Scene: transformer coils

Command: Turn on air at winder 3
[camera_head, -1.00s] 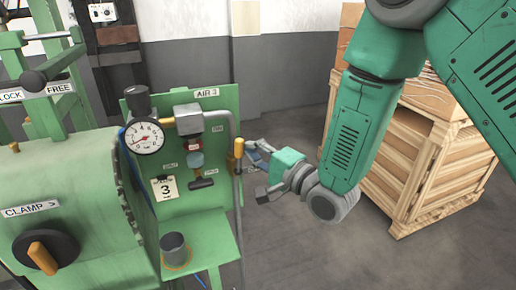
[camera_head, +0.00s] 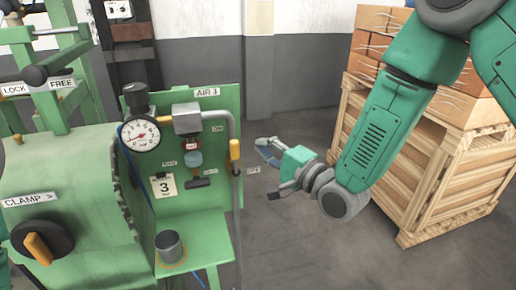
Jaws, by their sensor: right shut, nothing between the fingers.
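The green panel (camera_head: 222,112) carries the label AIR 3 and a card (camera_head: 164,186) with the number 3. On it are a round pressure gauge (camera_head: 141,135), a grey block (camera_head: 187,117) on the air line and a small black handle (camera_head: 199,183). A yellow lever grip (camera_head: 235,150) stands roughly upright at the panel's right edge, on the grey pipe. The gauge reading is too small to tell surely. My right gripper (camera_head: 262,147) is shut and empty, just right of the yellow grip, with a visible gap. My left gripper is out of view.
The green winder body with a CLAMP knob (camera_head: 41,242) fills the left. A wooden crate (camera_head: 413,185) with boxes stands at the right, behind my right arm. The floor between is clear.

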